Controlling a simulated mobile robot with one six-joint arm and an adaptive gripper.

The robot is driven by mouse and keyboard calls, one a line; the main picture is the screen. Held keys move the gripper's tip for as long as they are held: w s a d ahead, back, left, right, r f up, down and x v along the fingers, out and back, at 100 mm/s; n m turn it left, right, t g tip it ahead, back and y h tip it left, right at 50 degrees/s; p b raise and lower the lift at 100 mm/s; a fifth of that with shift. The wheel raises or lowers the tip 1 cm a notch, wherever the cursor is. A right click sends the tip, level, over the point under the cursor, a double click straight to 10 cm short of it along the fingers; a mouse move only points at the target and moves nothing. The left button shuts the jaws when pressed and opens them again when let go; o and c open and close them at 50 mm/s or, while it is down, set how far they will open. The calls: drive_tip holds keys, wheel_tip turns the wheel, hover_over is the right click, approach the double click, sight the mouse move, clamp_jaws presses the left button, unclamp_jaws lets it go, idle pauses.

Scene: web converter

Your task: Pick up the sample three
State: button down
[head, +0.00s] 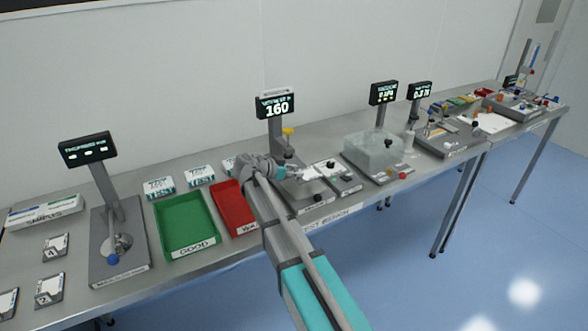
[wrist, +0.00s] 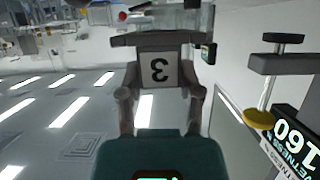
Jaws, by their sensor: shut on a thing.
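Sample three (wrist: 159,70) is a pale square marked with a dark 3, set against a grey holder, and it appears upside down in the wrist view. My gripper (wrist: 160,90) is shut on it, with one finger on each side. In the head view my gripper (head: 292,172) is at the tester with the 160 display (head: 275,106), above its grey base. The sample is small and hard to make out in the head view.
A green tray (head: 185,225) and a red tray (head: 234,208) lie left of my arm. Other numbered samples (head: 55,246) (head: 49,290) lie at the far left, near another tester (head: 120,262). A clear box (head: 371,150) stands to the right. Bare bench is limited.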

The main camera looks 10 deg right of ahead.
drive_tip(key=s+d+r+p, duration=0.4)
drive_tip(key=s+r+p, duration=0.3)
drive_tip(key=s, duration=0.4)
drive_tip(key=shift+s+d+r, duration=0.15)
drive_tip(key=shift+d+r, duration=0.1)
drive_tip(key=shift+r, duration=0.1)
drive_tip(key=shift+a, duration=0.1)
idle(0.4)
